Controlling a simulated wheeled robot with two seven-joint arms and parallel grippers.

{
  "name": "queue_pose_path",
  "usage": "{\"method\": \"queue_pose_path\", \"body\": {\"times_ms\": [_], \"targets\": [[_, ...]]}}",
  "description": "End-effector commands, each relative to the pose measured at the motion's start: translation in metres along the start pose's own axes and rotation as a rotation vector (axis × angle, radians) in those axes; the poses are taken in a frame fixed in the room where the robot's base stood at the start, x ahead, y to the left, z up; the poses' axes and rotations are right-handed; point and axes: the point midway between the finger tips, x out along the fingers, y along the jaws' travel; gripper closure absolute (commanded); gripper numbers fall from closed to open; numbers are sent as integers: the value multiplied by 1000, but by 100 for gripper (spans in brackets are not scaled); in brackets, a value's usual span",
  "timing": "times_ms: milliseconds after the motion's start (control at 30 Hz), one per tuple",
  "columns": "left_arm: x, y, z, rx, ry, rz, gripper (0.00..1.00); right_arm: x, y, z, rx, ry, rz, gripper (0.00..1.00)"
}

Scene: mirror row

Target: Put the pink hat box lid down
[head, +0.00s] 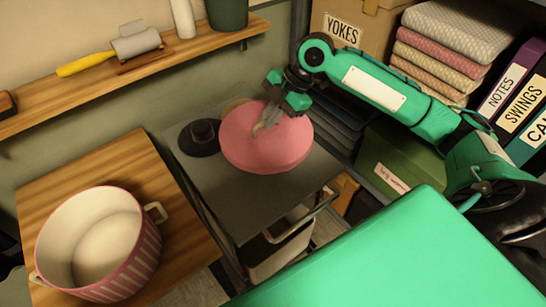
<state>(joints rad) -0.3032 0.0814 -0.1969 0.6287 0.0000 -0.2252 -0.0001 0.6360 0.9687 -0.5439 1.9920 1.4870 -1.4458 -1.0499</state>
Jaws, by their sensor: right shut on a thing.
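The pink hat box lid (272,152) is round, with a small tan knob on top. It is over the grey top of a small cart (229,192). My right gripper (268,122) is above the lid, shut on its knob. I cannot tell whether the lid touches the cart top. The open hat box (128,262), pink and white striped with cream handles, stands on a wooden table at the lower left. Its inside looks empty. My left gripper is not in view.
A black round object (200,138) sits beside the lid's left edge on the cart. A wall shelf (130,75) holds a yellow-handled roller. Folded cloths (450,50), binders and a green box (398,165) stand at the right. The cart's front part is clear.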

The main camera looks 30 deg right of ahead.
Motion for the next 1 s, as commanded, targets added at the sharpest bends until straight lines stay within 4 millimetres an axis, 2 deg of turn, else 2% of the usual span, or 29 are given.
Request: {"method": "queue_pose_path", "body": {"times_ms": [200, 400, 667, 900, 1000], "targets": [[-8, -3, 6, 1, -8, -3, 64, 51, -16, 27, 5, 1, -4, 100], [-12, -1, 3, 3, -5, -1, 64, 86, -26, 46, 2, 1, -1, 100], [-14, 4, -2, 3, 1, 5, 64, 103, -30, 55, 1, 0, 0, 100], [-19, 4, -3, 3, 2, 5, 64, 131, -39, 70, 2, 0, -1, 100], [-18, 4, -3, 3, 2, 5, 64, 133, -39, 72, 0, 0, 2, 100]]}}
